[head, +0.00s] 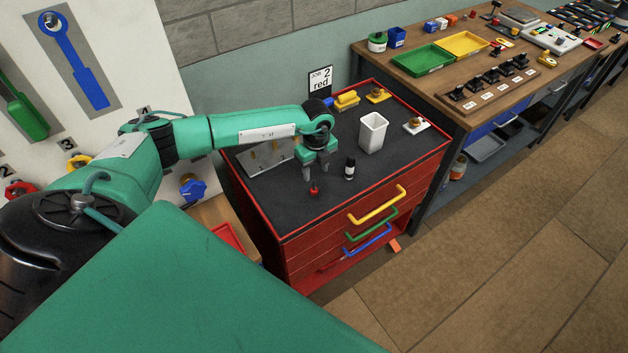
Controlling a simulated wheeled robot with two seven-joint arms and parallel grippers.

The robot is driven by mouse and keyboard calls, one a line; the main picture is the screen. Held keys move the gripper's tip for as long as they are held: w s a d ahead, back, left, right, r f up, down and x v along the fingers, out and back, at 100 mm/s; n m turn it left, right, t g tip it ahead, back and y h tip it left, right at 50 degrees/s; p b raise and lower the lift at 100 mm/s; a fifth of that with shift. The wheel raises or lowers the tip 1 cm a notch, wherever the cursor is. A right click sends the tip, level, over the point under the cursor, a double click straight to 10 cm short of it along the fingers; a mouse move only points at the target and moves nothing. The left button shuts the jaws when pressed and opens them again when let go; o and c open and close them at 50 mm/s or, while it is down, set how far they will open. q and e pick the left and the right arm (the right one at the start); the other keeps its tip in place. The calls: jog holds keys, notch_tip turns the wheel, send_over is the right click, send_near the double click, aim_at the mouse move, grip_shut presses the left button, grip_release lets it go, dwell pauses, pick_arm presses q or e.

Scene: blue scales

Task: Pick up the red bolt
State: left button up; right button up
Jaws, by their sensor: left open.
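A small red bolt (314,189) stands on the dark top of the red drawer cabinet (300,246), near its front left part. My left gripper (315,174) reaches in from the left and points down just above the bolt. Its fingers are spread, with nothing seen between them. Whether the fingertips are level with the bolt's head is hard to tell, but the bolt looks to be just below them. My right gripper is not in view.
The cabinet's front top is clear.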

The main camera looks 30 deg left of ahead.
aim_at(314, 181)
pick_arm(q)
notch_tip(314, 181, down, 3)
jog(key=shift+r+b, duration=0.1)
jog(key=shift+b, duration=0.45)
jog(key=f+b, duration=0.2)
jog(key=f, duration=0.1)
jog(key=f+b, duration=0.1)
jog(key=f, duration=0.1)
jog(key=shift+s+a+f, duration=0.1)
jog(key=shift+a, duration=0.15)
jog(key=shift+c, duration=0.7)
grip_shut()
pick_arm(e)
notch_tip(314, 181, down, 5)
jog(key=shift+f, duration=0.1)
